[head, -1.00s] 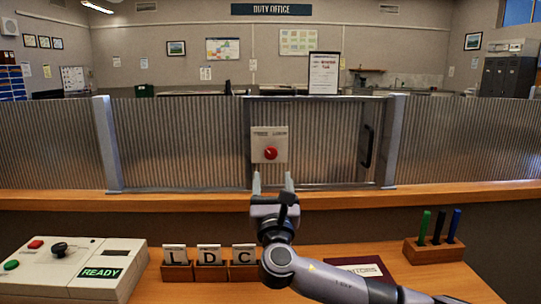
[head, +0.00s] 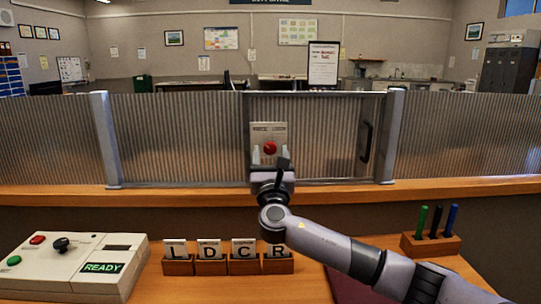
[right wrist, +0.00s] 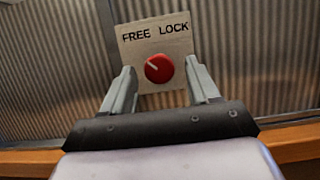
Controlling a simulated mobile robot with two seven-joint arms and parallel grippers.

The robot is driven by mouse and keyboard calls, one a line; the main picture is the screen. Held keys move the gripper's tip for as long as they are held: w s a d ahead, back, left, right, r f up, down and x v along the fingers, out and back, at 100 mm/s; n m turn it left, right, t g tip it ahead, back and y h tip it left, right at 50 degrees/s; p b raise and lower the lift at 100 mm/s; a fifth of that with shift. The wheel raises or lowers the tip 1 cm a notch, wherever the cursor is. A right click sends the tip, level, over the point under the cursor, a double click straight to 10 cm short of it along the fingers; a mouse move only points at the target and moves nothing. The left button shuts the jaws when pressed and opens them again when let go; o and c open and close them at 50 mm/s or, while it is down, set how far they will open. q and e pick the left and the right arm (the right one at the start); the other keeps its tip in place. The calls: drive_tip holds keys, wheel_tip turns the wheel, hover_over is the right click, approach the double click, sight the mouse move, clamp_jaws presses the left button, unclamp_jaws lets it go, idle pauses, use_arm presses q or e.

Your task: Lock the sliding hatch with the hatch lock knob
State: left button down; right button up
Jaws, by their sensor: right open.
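The red hatch lock knob (head: 270,147) sits on a pale plate (head: 268,128) on the ribbed sliding hatch (head: 325,140). In the right wrist view the plate reads FREE on the left and LOCK on the right. The white mark on the knob (right wrist: 158,68) points up and left, towards FREE. My right gripper (head: 270,157) is open in front of the plate, one finger to each side of the knob. In the right wrist view its fingers (right wrist: 160,80) show gaps on both sides of the knob. My left gripper is not in view.
A black handle (head: 367,142) is at the hatch's right. A wooden ledge (head: 160,199) runs below the hatch. On the counter are a control box (head: 68,262) reading READY, letter cards in wooden holders (head: 210,266), and a pen block (head: 430,244).

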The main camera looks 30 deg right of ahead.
drive_tip(key=c, duration=1)
